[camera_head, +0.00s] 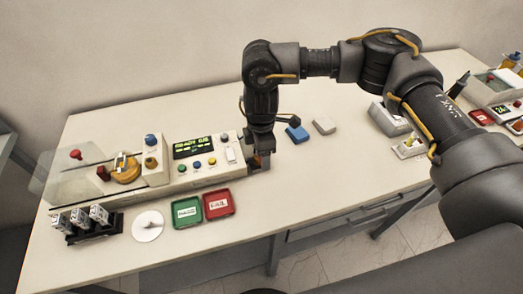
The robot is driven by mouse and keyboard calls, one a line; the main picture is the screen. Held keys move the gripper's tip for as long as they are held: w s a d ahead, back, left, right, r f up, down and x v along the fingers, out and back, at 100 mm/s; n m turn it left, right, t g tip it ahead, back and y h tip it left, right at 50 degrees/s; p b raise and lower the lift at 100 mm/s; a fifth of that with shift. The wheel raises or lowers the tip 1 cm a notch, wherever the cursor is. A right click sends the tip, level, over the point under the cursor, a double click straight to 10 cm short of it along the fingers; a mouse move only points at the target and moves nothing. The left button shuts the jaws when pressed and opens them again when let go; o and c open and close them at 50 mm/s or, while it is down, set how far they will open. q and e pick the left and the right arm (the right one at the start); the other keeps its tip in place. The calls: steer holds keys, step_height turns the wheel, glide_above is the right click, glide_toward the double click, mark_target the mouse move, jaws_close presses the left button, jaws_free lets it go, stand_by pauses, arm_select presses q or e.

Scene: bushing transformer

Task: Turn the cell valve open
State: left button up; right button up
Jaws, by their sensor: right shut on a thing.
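The test console (205,170) stands on the left half of the table, with a lit display (193,147) and several coloured buttons. My right gripper (262,163) points down at the right end of the console. It is shut on a small part there, seemingly the cell valve, which the fingers mostly hide. I cannot tell how far the valve is turned. My left gripper is not in view.
A yellow fixture (126,168) with red knobs is at the console's left. In front are a black rack (82,236), a white disc (148,226), a green tray (187,223) and a red tray (219,215). A blue block (297,134) and a white block (324,125) lie right of the gripper.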

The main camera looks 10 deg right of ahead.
steer(key=o, duration=1)
step_height(320, 180, up, 11)
steer(key=shift+f+b, duration=0.1)
steer(key=shift+b, duration=1.05)
